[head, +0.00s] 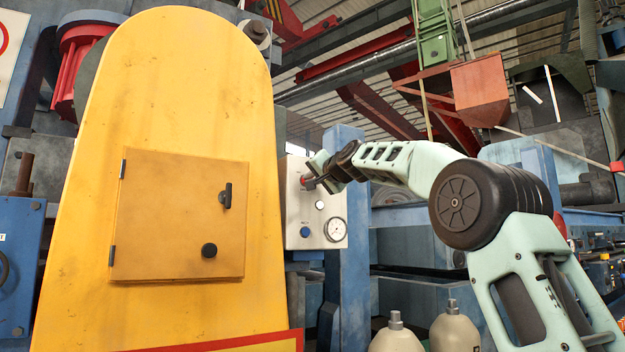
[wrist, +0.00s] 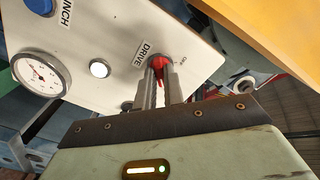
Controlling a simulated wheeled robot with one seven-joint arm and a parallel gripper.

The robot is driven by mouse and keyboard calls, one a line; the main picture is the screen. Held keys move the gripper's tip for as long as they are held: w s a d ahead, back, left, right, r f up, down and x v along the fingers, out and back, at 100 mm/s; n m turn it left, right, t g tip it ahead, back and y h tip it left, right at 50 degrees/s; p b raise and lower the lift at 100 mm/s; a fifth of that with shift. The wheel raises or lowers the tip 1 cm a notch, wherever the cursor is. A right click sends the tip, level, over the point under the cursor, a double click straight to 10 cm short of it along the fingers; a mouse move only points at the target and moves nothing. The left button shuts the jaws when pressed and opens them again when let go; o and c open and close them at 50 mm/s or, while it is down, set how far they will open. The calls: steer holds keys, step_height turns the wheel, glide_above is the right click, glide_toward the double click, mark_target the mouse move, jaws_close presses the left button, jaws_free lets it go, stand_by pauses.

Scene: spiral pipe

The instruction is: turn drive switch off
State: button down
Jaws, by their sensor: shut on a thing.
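The red drive switch (wrist: 158,62) sits on a white control panel (wrist: 112,30), beside the label "DRIVE". My gripper (wrist: 161,75) is at the switch, with its two metal fingers on either side of the red knob and shut on it. The fingers hide part of the knob, so its exact angle is hard to read. In the head view the panel (head: 297,216) hangs on a blue post, and my gripper (head: 309,184) reaches its upper left part from the right. The switch is mostly hidden there.
The panel also carries a white button (wrist: 99,69), a blue button (wrist: 40,5) marked "INCH" and a round gauge (wrist: 40,73). A large yellow housing (head: 190,90) stands close to the panel's left. The blue post (head: 349,270) stands behind it.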

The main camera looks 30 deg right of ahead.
steer(key=shift+n, duration=0.3)
steer(key=n+b, duration=0.4)
steer(key=n, duration=1.3)
steer(key=shift+d, duration=0.1)
steer(key=shift+n, duration=0.3)
steer(key=c, duration=1.5)
jaws_free()
steer(key=shift+s, duration=0.1)
